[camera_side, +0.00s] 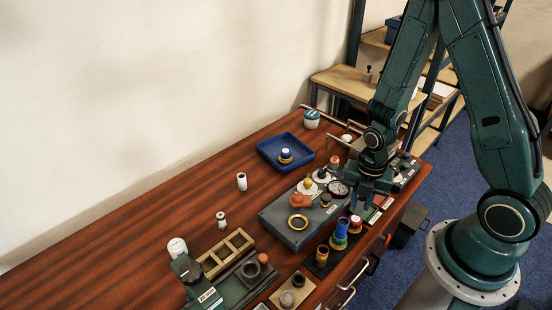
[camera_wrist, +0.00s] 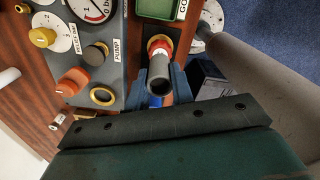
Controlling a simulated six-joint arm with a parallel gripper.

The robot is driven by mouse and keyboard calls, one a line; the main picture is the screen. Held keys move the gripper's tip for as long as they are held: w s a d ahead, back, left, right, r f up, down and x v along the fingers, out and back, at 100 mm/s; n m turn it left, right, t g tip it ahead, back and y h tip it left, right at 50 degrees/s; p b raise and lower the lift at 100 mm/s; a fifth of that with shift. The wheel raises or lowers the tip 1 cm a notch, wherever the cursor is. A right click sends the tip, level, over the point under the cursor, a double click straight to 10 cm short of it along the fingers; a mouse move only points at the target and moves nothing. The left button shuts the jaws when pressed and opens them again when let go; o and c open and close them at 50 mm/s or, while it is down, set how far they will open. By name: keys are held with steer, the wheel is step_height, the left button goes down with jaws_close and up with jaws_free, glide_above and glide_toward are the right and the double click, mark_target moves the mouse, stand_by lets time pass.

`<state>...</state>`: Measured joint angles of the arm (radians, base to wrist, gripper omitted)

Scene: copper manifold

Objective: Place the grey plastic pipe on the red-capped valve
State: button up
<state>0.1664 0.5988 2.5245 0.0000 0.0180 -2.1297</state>
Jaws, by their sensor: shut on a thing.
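The grey plastic pipe (camera_wrist: 160,76) is between the two blue fingers of my gripper (camera_wrist: 161,88) in the wrist view, its open end facing the camera. The red-capped valve (camera_wrist: 160,43) shows just beyond the pipe, with red and yellow rings. The pipe overlaps it in this view; I cannot tell whether they touch. In the side view my gripper (camera_side: 364,206) points down over the right part of the bench, just above the red-capped valve (camera_side: 355,225). The pipe is not clear there.
A blue-capped valve (camera_side: 341,231) stands close beside the red one, with an orange one (camera_side: 322,255) further along. The grey panel (camera_side: 275,216) with knobs, gauge and brass ring lies left of them. A blue tray (camera_side: 268,148) is behind.

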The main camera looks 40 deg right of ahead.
mark_target(361, 200)
steer(key=shift+f, duration=1.25)
steer(key=shift+f, duration=0.2)
steer(key=o, duration=1)
steer(key=shift+c, duration=0.2)
steer(key=shift+r, duration=0.15)
steer(key=shift+r, duration=6.05)
steer(key=shift+r, duration=0.1)
